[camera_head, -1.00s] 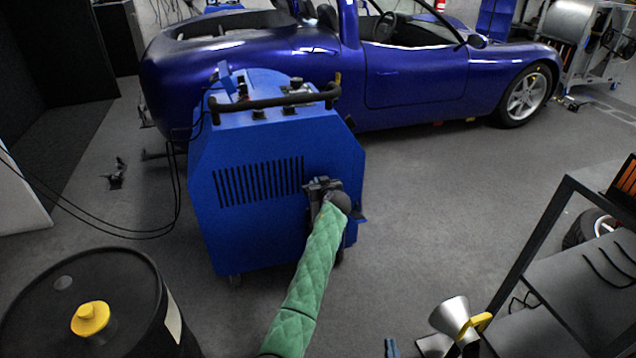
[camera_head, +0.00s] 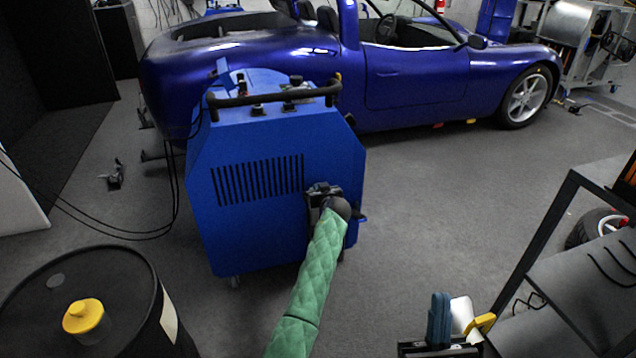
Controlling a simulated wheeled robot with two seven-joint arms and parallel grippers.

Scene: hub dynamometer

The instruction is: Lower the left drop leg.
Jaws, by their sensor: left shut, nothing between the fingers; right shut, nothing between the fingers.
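The blue hub dynamometer (camera_head: 240,225) stands on the floor behind the car, its slotted face toward me. My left gripper (camera_head: 324,188), at the end of the green-sleeved arm, is at the right part of that face. It is shut, and its fingertips are hard to make out against the blue. A small dark blue tab (camera_head: 360,216) sticks out at the machine's right edge, beside my gripper. I cannot tell whether it belongs to the drop leg; no drop leg is clearly visible.
A black drum (camera_head: 75,280) with a yellow cap stands at bottom left. Cables trail left of the machine. Floor (camera_head: 450,200) between the machine and the rack is clear.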

